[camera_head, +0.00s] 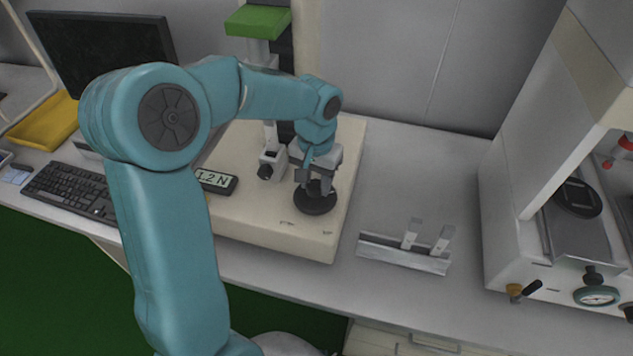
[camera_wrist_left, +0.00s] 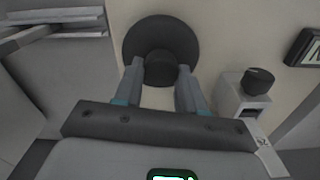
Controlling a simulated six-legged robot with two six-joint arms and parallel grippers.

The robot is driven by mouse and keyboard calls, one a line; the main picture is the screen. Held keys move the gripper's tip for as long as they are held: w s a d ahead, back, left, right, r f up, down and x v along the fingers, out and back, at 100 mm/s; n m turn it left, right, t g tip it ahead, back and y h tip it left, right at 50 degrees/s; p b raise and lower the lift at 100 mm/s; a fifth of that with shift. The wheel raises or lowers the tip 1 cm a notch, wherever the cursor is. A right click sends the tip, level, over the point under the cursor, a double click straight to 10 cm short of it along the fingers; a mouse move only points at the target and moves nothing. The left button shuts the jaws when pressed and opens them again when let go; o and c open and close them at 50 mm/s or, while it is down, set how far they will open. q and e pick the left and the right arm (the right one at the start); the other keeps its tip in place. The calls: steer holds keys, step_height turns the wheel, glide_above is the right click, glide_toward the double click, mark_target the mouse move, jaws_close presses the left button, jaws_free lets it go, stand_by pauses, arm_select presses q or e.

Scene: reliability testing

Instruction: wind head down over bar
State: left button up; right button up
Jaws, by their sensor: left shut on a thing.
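A black handwheel (camera_head: 318,203) lies on the right front of the cream test-stand base (camera_head: 270,235); in the left wrist view its round disc (camera_wrist_left: 185,35) and central hub (camera_wrist_left: 160,68) show. My left gripper (camera_head: 317,184) points down over it. Its two fingers (camera_wrist_left: 160,84) are shut on the hub, one on each side. A grey block with a black knob (camera_head: 265,171) stands just left of the wheel, and the knob (camera_wrist_left: 257,80) also shows in the left wrist view. The head and bar cannot be made out for certain; my arm covers part of the stand's column.
A small display (camera_head: 216,181) reads 1.2 N. A green-topped part (camera_head: 258,21) stands at the back. A metal fixture (camera_head: 403,254) with two upright tabs lies right of the base. A machine with a gauge (camera_head: 597,296) stands at far right, a keyboard (camera_head: 72,190) at left.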

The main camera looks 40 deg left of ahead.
arm_select(q)
steer(key=n+b, duration=0.1)
steer(key=n, duration=0.3)
steer(key=shift+n, duration=0.3)
steer(key=n+b, duration=0.1)
steer(key=n, duration=0.2)
steer(key=shift+s+a+n, duration=0.1)
steer(key=shift+n, duration=0.2)
steer(key=n+b, duration=0.1)
steer(key=n, duration=0.3)
steer(key=shift+n, duration=0.3)
steer(key=n+b, duration=0.1)
steer(key=n, duration=0.2)
steer(key=shift+s+n, duration=0.1)
steer(key=shift+n, duration=0.2)
steer(key=n, duration=0.3)
steer(key=shift+n+b, duration=0.3)
steer(key=shift+b, duration=0.05)
steer(key=n, duration=0.3)
steer(key=shift+n+b, duration=0.3)
steer(key=n, duration=0.3)
steer(key=shift+r+n, duration=0.1)
steer(key=shift+n, duration=0.2)
steer(key=shift+n+b, duration=0.45)
steer(key=shift+n, duration=1.45)
